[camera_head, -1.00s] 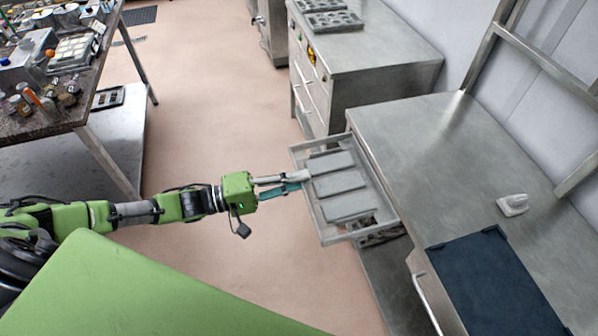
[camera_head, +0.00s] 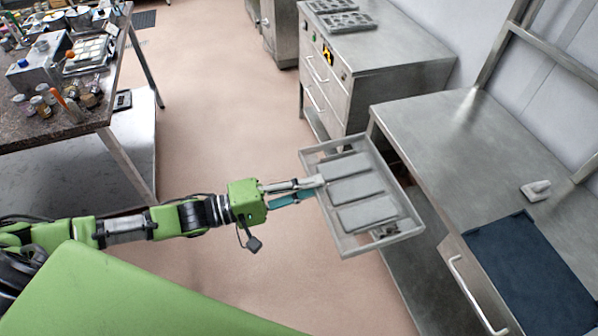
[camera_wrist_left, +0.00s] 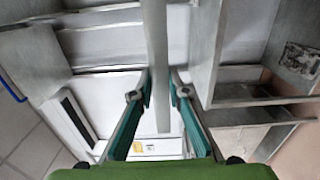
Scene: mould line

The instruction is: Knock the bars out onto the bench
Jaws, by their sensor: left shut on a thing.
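Three flat grey slabs (camera_head: 357,187) lie side by side in the drawer. A mould-like tray with several pale cells (camera_head: 88,54) stands on the dark table at the far left; its contents are too small to tell. My right gripper is not in view.
A dark blue mat (camera_head: 522,265) and a small pale tool (camera_head: 535,190) lie on the bench. A steel cabinet (camera_head: 385,75) carries grey trays (camera_head: 345,22). The dark table (camera_head: 60,115) holds several jars. The floor between is clear.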

